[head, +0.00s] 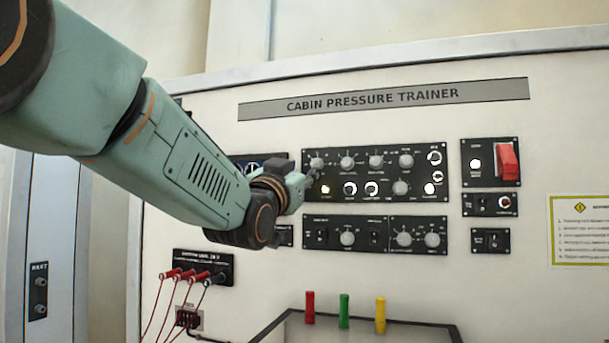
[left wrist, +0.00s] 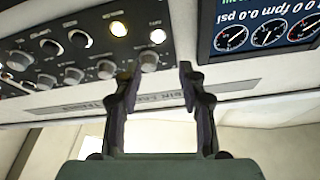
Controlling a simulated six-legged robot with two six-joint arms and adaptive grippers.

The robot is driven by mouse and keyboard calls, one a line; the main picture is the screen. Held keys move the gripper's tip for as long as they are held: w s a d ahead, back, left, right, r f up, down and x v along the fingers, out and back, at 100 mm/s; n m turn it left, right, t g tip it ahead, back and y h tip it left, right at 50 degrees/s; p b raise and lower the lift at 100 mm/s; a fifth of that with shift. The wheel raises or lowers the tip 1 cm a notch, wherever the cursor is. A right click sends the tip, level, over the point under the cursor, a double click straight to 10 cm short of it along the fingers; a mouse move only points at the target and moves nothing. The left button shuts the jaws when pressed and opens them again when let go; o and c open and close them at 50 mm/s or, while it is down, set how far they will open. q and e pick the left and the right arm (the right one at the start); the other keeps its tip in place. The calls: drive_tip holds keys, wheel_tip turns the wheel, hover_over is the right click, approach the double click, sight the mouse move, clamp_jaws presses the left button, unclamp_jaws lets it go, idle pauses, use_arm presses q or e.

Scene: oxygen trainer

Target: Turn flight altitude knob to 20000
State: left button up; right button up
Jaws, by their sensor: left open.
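The upper black knob panel (head: 375,174) carries a top row of grey knobs and lit indicators. Its labels are too small to read, so I cannot tell which knob is flight altitude. My left gripper (head: 306,180) is at the panel's left end, just below the leftmost top knob (head: 317,163). In the left wrist view, which is upside down, my left gripper (left wrist: 160,72) is open and empty. That end knob (left wrist: 148,60) shows between its fingertips, closer to the left-hand finger. Contact cannot be made out. My right gripper is not in view.
A lower knob panel (head: 376,233) sits beneath. A red switch cover (head: 508,161) is at right. A screen with gauges (left wrist: 262,28) is beside the knobs. Red, green (head: 344,311) and yellow pegs stand below. Cables (head: 178,290) hang at lower left.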

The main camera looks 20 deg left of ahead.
sight(324, 161)
use_arm(q)
drive_tip(key=shift+w+d+r, duration=0.1)
drive_tip(key=shift+d+r, duration=0.1)
drive_tip(key=shift+r, duration=0.4)
drive_tip(key=shift+w+d+f, duration=0.1)
drive_tip(key=shift+w+d, duration=0.35)
drive_tip(key=shift+d, duration=0.15)
drive_tip(key=shift+w+d, duration=0.4)
drive_tip(key=shift+d, duration=0.2)
drive_tip(key=shift+w+a+f, duration=0.15)
drive_tip(key=shift+a, duration=0.3)
drive_tip(key=shift+s+a, duration=0.5)
drive_tip(key=shift+a, duration=0.1)
drive_tip(key=shift+c, duration=1.3)
drive_tip(key=shift+d+r, duration=0.15)
drive_tip(key=shift+r, duration=0.05)
drive_tip(key=shift+c, duration=0.9)
drive_tip(key=shift+w+d, duration=0.2)
drive_tip(key=shift+d, duration=0.35)
drive_tip(key=c, duration=0.3)
drive_tip(key=shift+a+f, duration=0.1)
drive_tip(key=shift+a, duration=0.2)
clamp_jaws()
drive_tip(key=shift+d, duration=0.15)
